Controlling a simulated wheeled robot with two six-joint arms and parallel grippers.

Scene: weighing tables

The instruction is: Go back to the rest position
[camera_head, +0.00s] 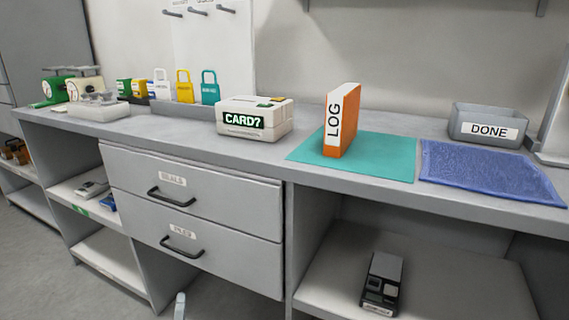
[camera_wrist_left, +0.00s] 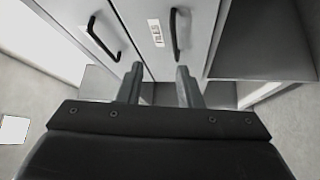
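My left gripper shows in the left wrist view (camera_wrist_left: 158,84) with its two fingers apart and nothing between them. It is in front of the drawer unit, apart from the drawer handles. In the head view only a small grey tip of my left gripper (camera_head: 180,306) shows at the bottom edge, below the lower drawer. My right gripper is in neither view.
The grey counter (camera_head: 180,135) holds a CARD? box (camera_head: 262,107), an orange LOG binder (camera_head: 341,122) on a teal mat (camera_head: 385,155), a blue mat (camera_head: 490,170) and a DONE tray (camera_head: 489,125). Two shut drawers (camera_head: 195,200) and open shelves are below.

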